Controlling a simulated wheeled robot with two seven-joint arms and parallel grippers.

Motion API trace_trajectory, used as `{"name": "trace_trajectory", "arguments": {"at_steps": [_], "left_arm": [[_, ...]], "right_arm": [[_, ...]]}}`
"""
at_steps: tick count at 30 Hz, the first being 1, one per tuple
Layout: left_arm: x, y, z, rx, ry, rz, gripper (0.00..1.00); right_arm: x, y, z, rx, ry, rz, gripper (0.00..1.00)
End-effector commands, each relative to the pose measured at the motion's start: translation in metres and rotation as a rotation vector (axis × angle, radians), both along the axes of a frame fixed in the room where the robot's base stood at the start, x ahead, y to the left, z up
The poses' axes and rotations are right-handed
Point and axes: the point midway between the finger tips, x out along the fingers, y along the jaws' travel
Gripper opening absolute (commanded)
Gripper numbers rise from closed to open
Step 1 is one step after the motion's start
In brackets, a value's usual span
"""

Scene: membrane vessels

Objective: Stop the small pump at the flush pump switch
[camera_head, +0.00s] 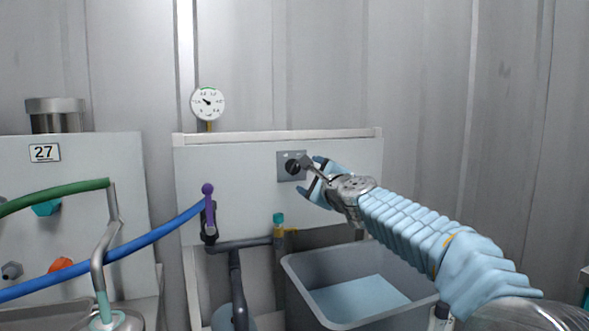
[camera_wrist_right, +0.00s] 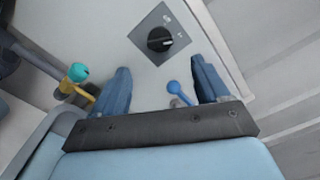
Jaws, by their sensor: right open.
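The flush pump switch is a black rotary knob (camera_head: 292,167) on a grey square plate (camera_head: 283,175), fixed to a white panel. In the right wrist view the knob (camera_wrist_right: 160,40) lies ahead, beyond the fingertips, with its pale pointer mark toward the right. Marks on the plate are too small to read. My right gripper (camera_head: 310,175) is open just right of the knob in the head view. Its two blue fingers are spread apart in the wrist view (camera_wrist_right: 160,66), and I see no contact with the knob. My left gripper is not in view.
A round gauge (camera_head: 208,103) stands above the panel (camera_head: 240,165). A purple-handled valve (camera_head: 208,210) with a blue hose (camera_head: 150,243) is at left. A teal-capped tap (camera_head: 279,220) and grey tub (camera_head: 340,322) are below. A blue ball-ended stem (camera_wrist_right: 175,90) shows between my fingers.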

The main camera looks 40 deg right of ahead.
Motion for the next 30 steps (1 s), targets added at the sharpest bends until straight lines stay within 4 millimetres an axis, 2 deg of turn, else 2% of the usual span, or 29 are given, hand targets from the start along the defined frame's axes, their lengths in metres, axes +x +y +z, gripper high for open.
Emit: {"name": "trace_trajectory", "arguments": {"at_steps": [1,6,13,18,26,30], "left_arm": [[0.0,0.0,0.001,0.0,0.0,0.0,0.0],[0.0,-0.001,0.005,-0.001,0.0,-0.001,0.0],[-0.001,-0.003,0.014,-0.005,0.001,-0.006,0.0],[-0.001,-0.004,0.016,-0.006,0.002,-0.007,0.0],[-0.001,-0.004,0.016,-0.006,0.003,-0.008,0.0],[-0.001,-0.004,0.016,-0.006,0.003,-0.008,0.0]], "right_arm": [[0.013,-0.003,-0.001,0.0,0.003,0.001,0.74],[0.052,-0.016,-0.001,0.0,0.003,0.001,0.74],[0.089,-0.028,0.001,0.0,0.003,-0.001,0.74],[0.1,-0.032,0.0,-0.001,0.001,0.0,0.74],[0.102,-0.032,0.0,0.0,0.001,0.001,0.74],[0.101,-0.032,0.0,0.0,0.001,0.001,0.56]]}}
